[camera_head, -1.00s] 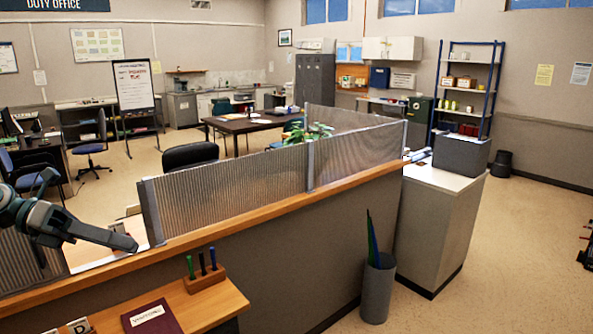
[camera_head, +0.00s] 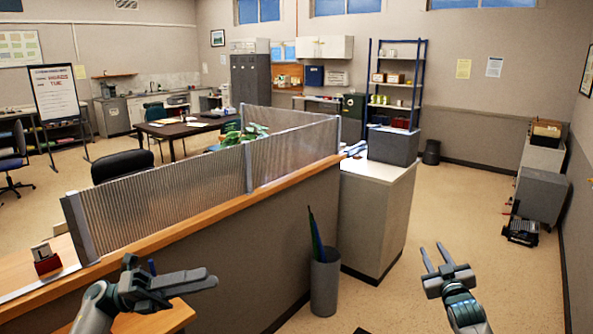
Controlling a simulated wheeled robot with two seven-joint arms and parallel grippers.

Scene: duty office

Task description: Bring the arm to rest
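My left gripper (camera_head: 208,281) is in the lower left of the head view, over the low wooden desk surface (camera_head: 155,318) and in front of the counter. Its fingers point right and are seen nearly side-on, so the gap between them cannot be judged. I see no object in it. My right gripper (camera_head: 432,249) is at the lower right, above the open floor. Its two fingers point up and away in the picture, stand apart and hold nothing.
A wooden-topped counter (camera_head: 215,213) with ribbed screen panels runs across the left. A grey bin (camera_head: 325,282) with umbrellas stands against it, beside a white-topped cabinet (camera_head: 385,190). A red-based stamp (camera_head: 46,262) sits at the left. Floor at right (camera_head: 460,215) is clear.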

